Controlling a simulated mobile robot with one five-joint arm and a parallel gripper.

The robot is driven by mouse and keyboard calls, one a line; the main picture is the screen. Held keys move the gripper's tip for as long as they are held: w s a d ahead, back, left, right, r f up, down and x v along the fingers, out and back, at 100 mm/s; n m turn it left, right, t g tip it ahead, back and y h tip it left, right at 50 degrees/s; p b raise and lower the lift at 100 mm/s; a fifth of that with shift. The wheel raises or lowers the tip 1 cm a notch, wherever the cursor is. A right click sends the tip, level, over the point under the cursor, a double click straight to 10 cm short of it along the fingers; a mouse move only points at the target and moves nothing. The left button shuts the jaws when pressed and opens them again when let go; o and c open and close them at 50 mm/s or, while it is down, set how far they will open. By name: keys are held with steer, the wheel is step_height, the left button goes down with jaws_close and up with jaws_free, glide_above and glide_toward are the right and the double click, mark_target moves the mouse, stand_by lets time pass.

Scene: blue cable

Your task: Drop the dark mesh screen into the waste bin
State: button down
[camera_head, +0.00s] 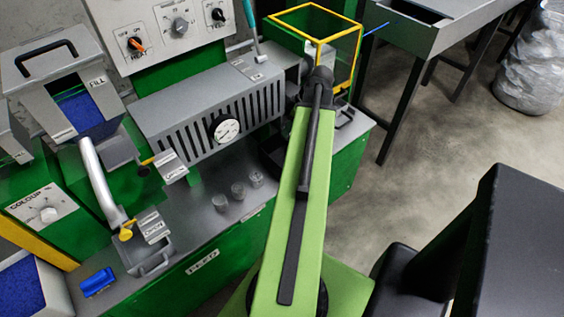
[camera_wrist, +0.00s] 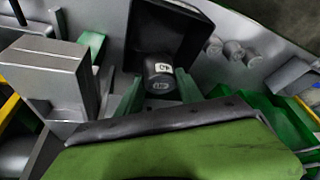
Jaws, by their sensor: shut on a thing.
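My gripper (camera_wrist: 160,82) shows in the wrist view as two green fingers, one on each side of a dark cylindrical piece (camera_wrist: 161,70) with a white label that reads 40. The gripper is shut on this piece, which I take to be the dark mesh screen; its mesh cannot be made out. A black open-topped square box (camera_wrist: 188,22) lies just beyond the piece and may be the waste bin. Whether the piece is above or inside the box is unclear. In the head view, my arm hides the gripper and the piece.
Several small grey cups (camera_head: 237,190) stand on the bench. A slotted grey housing with a gauge (camera_head: 224,128) is behind them. A yellow-edged guard (camera_head: 340,40) is near my arm's far end. A blue block (camera_head: 97,282) lies at the lower left.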

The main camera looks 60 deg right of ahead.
step_height(320, 180, down, 6)
steer(key=b, duration=0.5)
steer(key=shift+r, duration=0.15)
steer(key=c, duration=0.7)
jaws_free()
steer(key=shift+p+v, duration=7.95)
steer(key=shift+v, duration=0.75)
